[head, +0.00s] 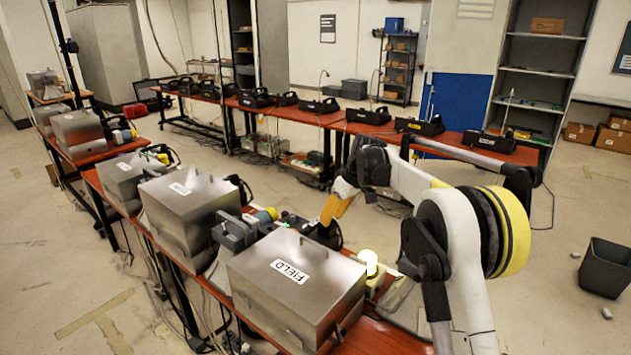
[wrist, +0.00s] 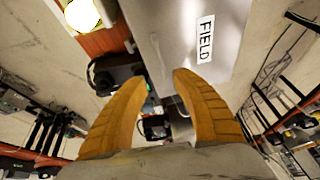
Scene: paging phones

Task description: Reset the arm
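My arm reaches from the right over the red table in the head view. My gripper (head: 338,207) has yellow-orange fingers and hangs above the table, just behind the steel box labelled FIELD (head: 298,285). In the wrist view the two fingers of my gripper (wrist: 160,85) stand well apart with nothing held between them. The FIELD box (wrist: 180,35) shows beyond the fingertips at the top. My gripper appears apart from the box.
Several steel boxes (head: 190,200) and dark phone units line the left red table. A lit round lamp (head: 369,260) stands beside the FIELD box. A long back table holds black phone units (head: 368,116). A black bin (head: 606,268) is on the right floor. Free floor lies at right.

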